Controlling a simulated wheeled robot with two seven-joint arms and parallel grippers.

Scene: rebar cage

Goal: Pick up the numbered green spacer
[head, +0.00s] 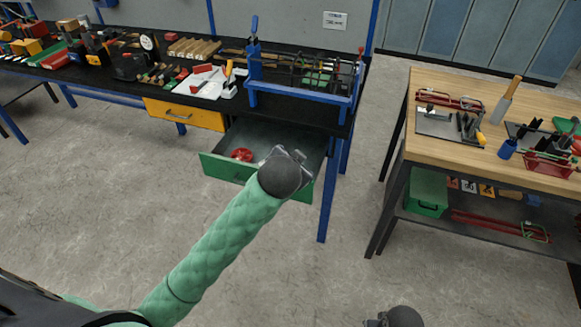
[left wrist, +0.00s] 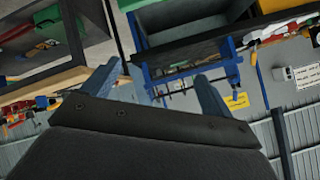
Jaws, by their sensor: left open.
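A small green piece (head: 318,79) shows among the dark bars of the rebar cage (head: 300,70) in the head view. It may be the green spacer, but no number can be read on it. The cage sits in a blue frame (head: 300,101) at the right end of the black bench. My left gripper (head: 291,153) is in front of the bench, over the open green drawer in the picture. In the left wrist view its two fingers (left wrist: 157,90) are spread with nothing between them. My right gripper (head: 376,322) is only partly visible at the bottom edge.
The green drawer (head: 222,168) stands pulled out, with a red object (head: 241,155) inside. A yellow drawer (head: 186,114) is shut beside it. Tools crowd the black bench (head: 110,80). A wooden table (head: 452,76) with trays stands right. Floor between them is clear.

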